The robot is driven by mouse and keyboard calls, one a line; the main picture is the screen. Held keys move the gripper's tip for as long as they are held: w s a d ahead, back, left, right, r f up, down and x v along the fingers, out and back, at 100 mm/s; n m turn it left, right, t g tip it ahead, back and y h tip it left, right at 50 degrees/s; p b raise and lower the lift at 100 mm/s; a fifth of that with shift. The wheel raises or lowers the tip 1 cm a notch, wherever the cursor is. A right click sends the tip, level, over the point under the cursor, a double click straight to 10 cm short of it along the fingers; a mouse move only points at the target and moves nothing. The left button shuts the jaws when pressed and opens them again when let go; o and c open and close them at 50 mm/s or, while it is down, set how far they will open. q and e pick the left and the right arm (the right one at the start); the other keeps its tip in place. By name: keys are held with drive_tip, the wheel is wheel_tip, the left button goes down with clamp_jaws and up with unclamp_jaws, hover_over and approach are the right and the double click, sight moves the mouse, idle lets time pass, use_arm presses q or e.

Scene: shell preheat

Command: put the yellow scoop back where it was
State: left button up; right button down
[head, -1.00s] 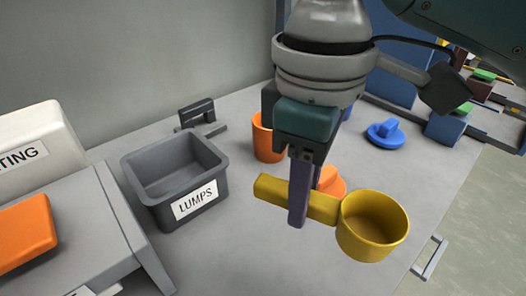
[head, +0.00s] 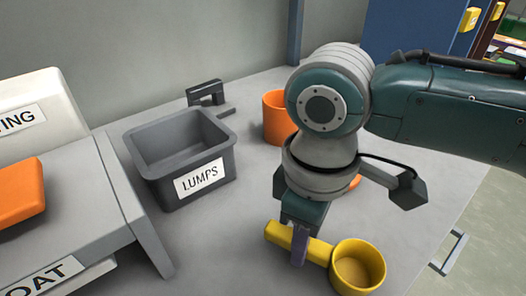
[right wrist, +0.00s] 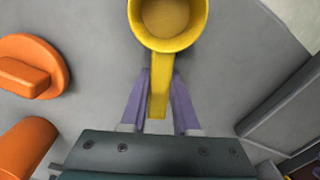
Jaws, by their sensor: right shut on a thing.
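The yellow scoop (head: 318,250) is held by its handle in my right gripper (head: 300,256), with its round cup to the right and its opening up. In the right wrist view the scoop's cup (right wrist: 165,22) is at the top, and the handle lies between the purple fingers of the right gripper (right wrist: 160,100). The cup's inside bottom looks tan; I cannot tell whether it holds anything. The scoop looks to be above the grey worktop (head: 400,228), but its exact height is unclear. My left gripper is not in view.
A grey bin labelled LUMPS (head: 190,165) stands left of the gripper. An orange cup (head: 277,118) stands behind, and an orange knobbed lid (right wrist: 35,68) lies on the worktop. A grey-white machine (head: 70,215) with an orange part is at far left. The front worktop looks clear.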

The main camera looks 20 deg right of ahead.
drive_tip(key=shift+f, duration=0.2)
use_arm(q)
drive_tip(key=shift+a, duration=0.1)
use_arm(e)
drive_tip(key=c, duration=0.7)
unclamp_jaws()
drive_tip(key=shift+o, duration=0.2)
wheel_tip(320, 180, up, 12)
drive_tip(key=p, duration=0.4)
drive_tip(key=s+a+f+m+t+y, duration=0.2)
drive_tip(key=s+a+f+y, duration=0.1)
drive_tip(key=s+a, duration=0.3)
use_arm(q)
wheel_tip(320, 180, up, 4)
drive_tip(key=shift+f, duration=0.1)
use_arm(e)
drive_tip(key=s+d+m+t+h, duration=0.1)
drive_tip(key=s+d+m, duration=0.1)
drive_tip(key=s+d, duration=0.2)
drive_tip(key=s+d+m+h, duration=0.1)
drive_tip(key=s+d+m, duration=0.2)
drive_tip(key=d, duration=0.5)
drive_tip(key=shift+s+d+r+t+h, duration=0.2)
drive_tip(key=shift+s+t+h, duration=0.1)
drive_tip(key=shift+s+t, duration=0.1)
